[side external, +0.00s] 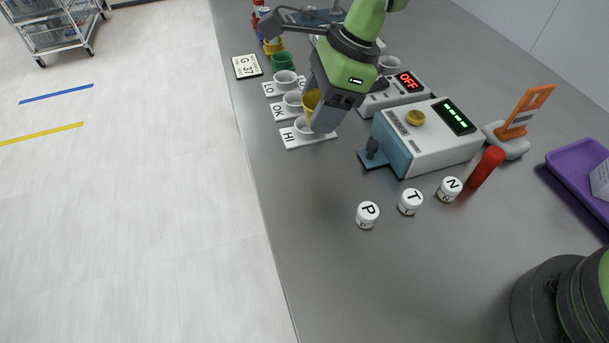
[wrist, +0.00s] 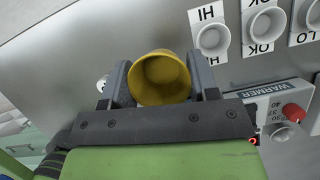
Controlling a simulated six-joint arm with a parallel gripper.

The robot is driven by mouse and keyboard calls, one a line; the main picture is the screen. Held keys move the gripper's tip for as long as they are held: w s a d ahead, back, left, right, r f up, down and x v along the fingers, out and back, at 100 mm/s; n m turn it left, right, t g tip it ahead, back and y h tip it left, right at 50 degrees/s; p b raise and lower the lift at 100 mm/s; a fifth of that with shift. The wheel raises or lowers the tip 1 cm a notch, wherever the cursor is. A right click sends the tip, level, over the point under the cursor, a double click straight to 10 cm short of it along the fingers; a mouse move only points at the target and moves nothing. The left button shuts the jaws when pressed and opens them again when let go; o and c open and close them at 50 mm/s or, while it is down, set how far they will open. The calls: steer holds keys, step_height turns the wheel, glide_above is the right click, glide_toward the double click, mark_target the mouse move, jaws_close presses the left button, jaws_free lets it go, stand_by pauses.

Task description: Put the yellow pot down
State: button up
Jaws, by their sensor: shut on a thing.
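My gripper (wrist: 160,85) is shut on the yellow pot (wrist: 160,78), with one finger on each side of it. The pot's open mouth faces the wrist camera and it looks empty. In the side view the yellow pot (side external: 311,101) is partly hidden by my gripper (side external: 322,108). It appears beside and close to the white cups on the HI plate (side external: 320,138) and the OK plate (side external: 279,112). Whether it touches anything below is unclear. In the wrist view the HI cup (wrist: 212,39) is to the right of the pot, apart from it in the picture.
A LO cup (side external: 285,79), a green pot (side external: 283,61) and another yellow item (side external: 273,46) stand behind. A box with an OFF display (side external: 408,80) and a white-blue machine (side external: 430,140) stand right. Lettered jars (side external: 368,214) stand in front. The grey table's front left is clear.

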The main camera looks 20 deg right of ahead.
steer(key=s+a+n, duration=0.1)
steer(key=s+a, duration=0.1)
steer(key=a, duration=0.1)
glide_above(297, 181)
steer(key=d, duration=0.1)
steer(key=shift+n+g, duration=0.3)
step_height(297, 181, down, 5)
steer(key=shift+d+f, duration=0.15)
steer(key=shift+f, duration=2.3)
steer(key=shift+f, duration=0.15)
steer(key=o, duration=0.9)
steer(key=v, duration=1.2)
steer(key=shift+d+r, duration=0.1)
steer(key=shift+r, duration=0.15)
